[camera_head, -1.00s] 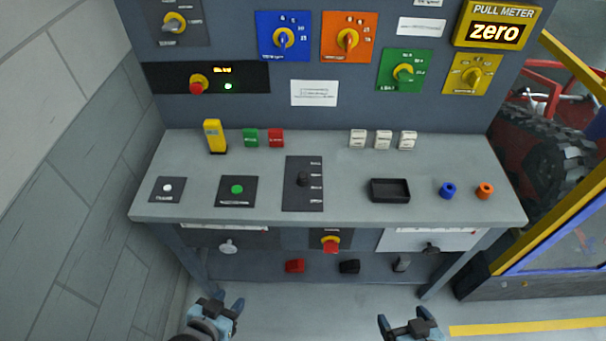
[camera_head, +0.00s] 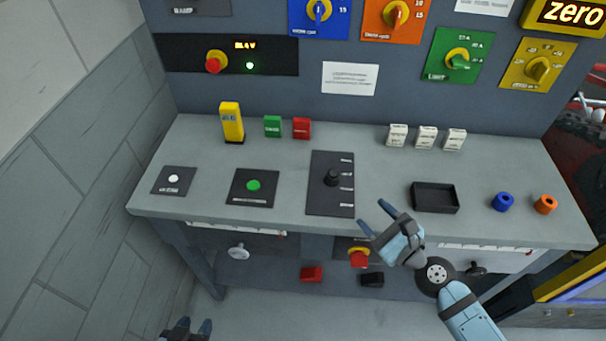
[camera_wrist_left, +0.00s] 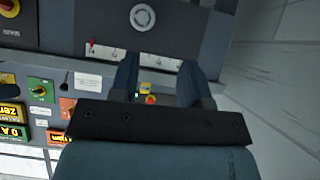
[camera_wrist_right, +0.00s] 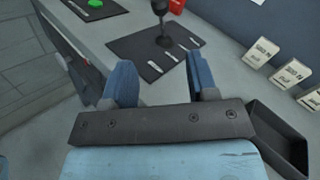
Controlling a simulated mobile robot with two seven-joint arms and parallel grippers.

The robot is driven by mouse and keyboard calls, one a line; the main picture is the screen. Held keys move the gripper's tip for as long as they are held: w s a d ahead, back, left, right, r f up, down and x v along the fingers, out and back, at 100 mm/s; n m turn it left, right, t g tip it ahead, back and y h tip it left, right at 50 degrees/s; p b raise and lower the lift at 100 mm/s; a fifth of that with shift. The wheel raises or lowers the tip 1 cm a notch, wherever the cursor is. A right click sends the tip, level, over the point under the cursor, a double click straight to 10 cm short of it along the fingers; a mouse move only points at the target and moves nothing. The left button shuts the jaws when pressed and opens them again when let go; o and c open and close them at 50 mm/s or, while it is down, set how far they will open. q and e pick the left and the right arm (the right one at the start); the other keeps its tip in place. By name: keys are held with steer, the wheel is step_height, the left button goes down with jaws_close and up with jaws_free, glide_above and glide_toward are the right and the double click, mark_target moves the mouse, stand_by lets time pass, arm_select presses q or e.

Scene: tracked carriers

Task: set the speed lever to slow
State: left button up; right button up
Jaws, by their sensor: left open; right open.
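The speed lever (camera_head: 332,177) is a black knob on a dark plate (camera_head: 330,200) with several white labels down its right side, on the grey bench. The knob stands near the second label from the back; the label words are too small to read. The lever also shows in the right wrist view (camera_wrist_right: 160,22), beyond the fingers. My right gripper (camera_head: 372,218) is open and empty at the bench's front edge, to the right of and nearer than the plate, apart from it. My left gripper (camera_head: 193,327) is open and empty, low in front of the bench.
A green button (camera_head: 253,186) is on the left. A red knob (camera_head: 359,258) sits below the bench edge near my right gripper. Blocks stand along the back.

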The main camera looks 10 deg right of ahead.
steer(key=p, duration=0.2)
glide_toward(334, 174)
steer(key=shift+w+a+f+m, duration=0.1)
steer(key=shift+w+f+m, duration=0.15)
steer(key=shift+w, duration=0.35)
steer(key=shift+w+a+f+m, duration=0.15)
steer(key=shift+w+f, duration=0.2)
steer(key=shift+w, duration=0.3)
steer(key=x, duration=0.4)
steer(key=p+x, duration=0.1)
steer(key=x, duration=0.3)
steer(key=shift+w+f, duration=0.15)
steer(key=shift+f, duration=0.05)
jaws_close()
